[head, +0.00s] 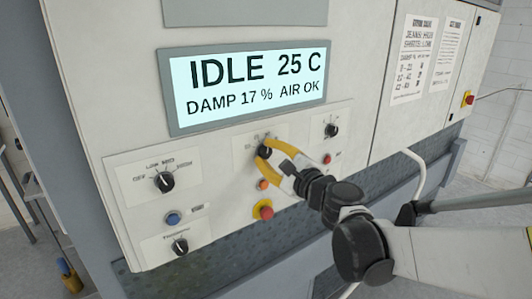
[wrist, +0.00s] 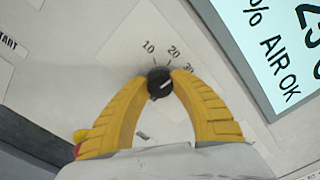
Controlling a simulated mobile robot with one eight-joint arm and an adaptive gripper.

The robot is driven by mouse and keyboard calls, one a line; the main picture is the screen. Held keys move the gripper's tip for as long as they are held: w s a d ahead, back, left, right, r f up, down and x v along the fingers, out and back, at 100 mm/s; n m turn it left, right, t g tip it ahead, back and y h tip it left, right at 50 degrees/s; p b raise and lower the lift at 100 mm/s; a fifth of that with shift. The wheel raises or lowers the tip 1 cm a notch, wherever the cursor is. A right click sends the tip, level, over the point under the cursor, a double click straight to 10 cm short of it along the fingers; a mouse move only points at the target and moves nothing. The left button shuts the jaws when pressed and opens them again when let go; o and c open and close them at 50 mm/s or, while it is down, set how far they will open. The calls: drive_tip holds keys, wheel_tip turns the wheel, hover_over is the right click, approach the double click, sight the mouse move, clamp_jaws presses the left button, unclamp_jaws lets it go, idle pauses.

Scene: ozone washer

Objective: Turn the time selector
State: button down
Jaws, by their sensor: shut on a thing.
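The time selector is a small round black knob (wrist: 159,82) with a white pointer line, on a pale plate marked 10, 20 and 30. The line appears to slant toward the 20 to 30 side; its exact setting is hard to read. My gripper (wrist: 158,77) has its two yellow fingers on opposite sides of the knob, shut on it. In the head view my gripper (head: 265,149) reaches the panel from the lower right, below the display (head: 248,84), which reads IDLE 25 C, DAMP 17 %, AIR OK. The fingers partly cover the knob and its plate there.
Left of my gripper are an OFF-LOW-MED-HIGH knob (head: 163,182), a blue button (head: 172,219) and a lower knob (head: 180,246). An orange button (head: 262,184) and a red emergency stop (head: 263,209) sit just below my fingers. Another knob (head: 331,130) and red button (head: 326,158) are to the right.

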drive_tip(key=n, duration=0.4)
drive_tip(key=shift+n+b, duration=0.4)
idle(0.4)
drive_tip(key=c, duration=1.1)
unclamp_jaws()
drive_tip(key=shift+o, duration=0.2)
drive_tip(key=v, duration=1.2)
drive_tip(key=shift+f, duration=0.15)
